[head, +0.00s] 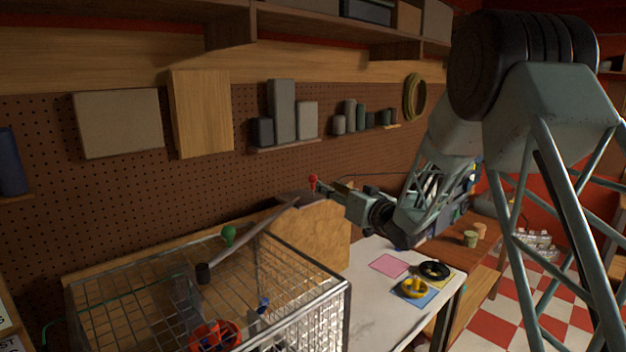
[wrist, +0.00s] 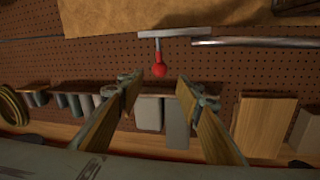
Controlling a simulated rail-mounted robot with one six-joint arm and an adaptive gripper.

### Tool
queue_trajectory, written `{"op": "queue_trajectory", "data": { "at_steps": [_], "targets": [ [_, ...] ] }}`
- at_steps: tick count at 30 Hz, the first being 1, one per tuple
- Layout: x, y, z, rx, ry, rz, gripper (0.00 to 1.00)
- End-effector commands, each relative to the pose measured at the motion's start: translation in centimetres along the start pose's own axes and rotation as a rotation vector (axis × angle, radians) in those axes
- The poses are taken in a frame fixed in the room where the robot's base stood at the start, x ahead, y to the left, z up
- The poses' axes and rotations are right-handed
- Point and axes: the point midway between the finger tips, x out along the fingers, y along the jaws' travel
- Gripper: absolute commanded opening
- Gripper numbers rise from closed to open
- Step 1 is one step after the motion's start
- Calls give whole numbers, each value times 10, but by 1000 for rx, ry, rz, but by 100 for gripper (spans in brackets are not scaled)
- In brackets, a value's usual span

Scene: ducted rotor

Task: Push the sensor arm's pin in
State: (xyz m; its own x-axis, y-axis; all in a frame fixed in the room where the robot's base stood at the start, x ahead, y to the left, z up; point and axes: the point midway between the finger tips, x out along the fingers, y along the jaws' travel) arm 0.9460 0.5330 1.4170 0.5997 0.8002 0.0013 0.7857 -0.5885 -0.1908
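A red ball knob (wrist: 160,70) on a short grey stem hangs from a pale flat bar (wrist: 160,35) in the wrist view. I take it as the pin's head, but cannot tell how far the pin is in. In the head view a small red knob (head: 312,181) shows just left of my gripper (head: 330,189). A grey rod (head: 250,241), probably the sensor arm, slants over the wire cage. In the wrist view my gripper (wrist: 158,86) is open and empty, with the red knob beyond and between its fingertips.
The wire cage (head: 345,292) holds an orange-red part (head: 212,335). A green knob (head: 228,235) stands near its far rim. Coloured mats (head: 389,265) and small parts lie on the white table at right. A pegboard wall rises behind.

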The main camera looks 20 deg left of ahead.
Motion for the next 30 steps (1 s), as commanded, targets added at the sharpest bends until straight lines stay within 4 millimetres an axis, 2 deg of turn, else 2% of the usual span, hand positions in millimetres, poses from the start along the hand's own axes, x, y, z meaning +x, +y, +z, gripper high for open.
{"op": "queue_trajectory", "data": {
  "at_steps": [21,30],
  "targets": [
    [90,0,0,0,-1,0,33],
    [110,0,0,1,0,1,33]
  ]
}}
